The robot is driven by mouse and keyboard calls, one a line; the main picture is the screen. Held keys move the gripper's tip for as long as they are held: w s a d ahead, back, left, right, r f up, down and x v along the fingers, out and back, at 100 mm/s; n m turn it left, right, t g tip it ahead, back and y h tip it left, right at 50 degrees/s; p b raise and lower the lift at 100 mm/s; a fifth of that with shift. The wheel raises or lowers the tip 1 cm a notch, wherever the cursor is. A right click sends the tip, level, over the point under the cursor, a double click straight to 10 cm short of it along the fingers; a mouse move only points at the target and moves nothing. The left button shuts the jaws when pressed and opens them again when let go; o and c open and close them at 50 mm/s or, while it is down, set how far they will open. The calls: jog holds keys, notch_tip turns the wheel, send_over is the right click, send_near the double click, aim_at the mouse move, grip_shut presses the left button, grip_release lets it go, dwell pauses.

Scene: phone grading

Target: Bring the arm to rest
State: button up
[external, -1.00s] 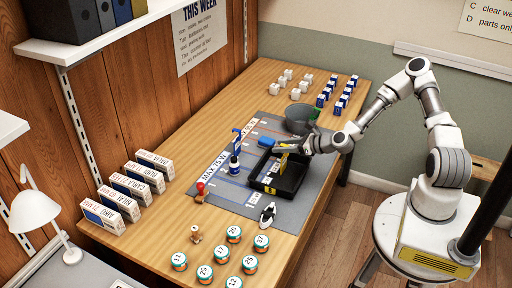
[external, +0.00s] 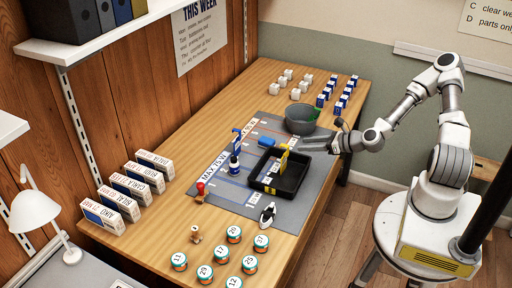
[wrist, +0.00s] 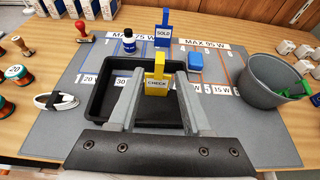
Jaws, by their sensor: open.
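My gripper (external: 297,147) is open and empty above the right side of the black tray (external: 269,188). In the wrist view its two grey fingers (wrist: 155,98) are spread, with a yellow CHECK marker (wrist: 155,72) showing between and beyond them. The yellow marker (external: 284,161) stands at the tray in the external view. My arm (external: 430,90) reaches in from the right, its elbow raised.
A grey bin (external: 301,121) with a green item stands right of the tray. A blue block (external: 267,141), a dark bottle (external: 234,166) and a blue SOLD marker (wrist: 163,25) stand on the grey mat (external: 232,197). Numbered tins (external: 234,234) are at the front.

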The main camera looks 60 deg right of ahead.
jog(key=s+a+f+n+g+y, duration=0.15)
jog(key=a+f+n+g, duration=0.45)
jog(key=n, duration=0.6)
jog(key=s+a+r+n+g, duration=0.1)
jog(key=a+r+n, duration=0.2)
jog(key=r+n, duration=0.35)
jog(key=s+a+r+n+h, duration=0.1)
jog(key=a+r+n, duration=0.2)
jog(key=r+n, duration=0.3)
jog(key=s+a+r+n+g, duration=0.1)
jog(key=s+a+r+n, duration=0.15)
jog(key=r+n, duration=0.4)
jog(key=s+r+n, duration=0.2)
jog(key=s+r, duration=0.3)
jog(key=s, duration=0.2)
jog(key=s+d+r+n, duration=0.1)
jog(key=s+r+n, duration=0.2)
jog(key=s, duration=0.4)
jog(key=shift+s+d+r, duration=0.15)
jog(key=shift+d+r, duration=0.1)
jog(key=shift+r, duration=0.65)
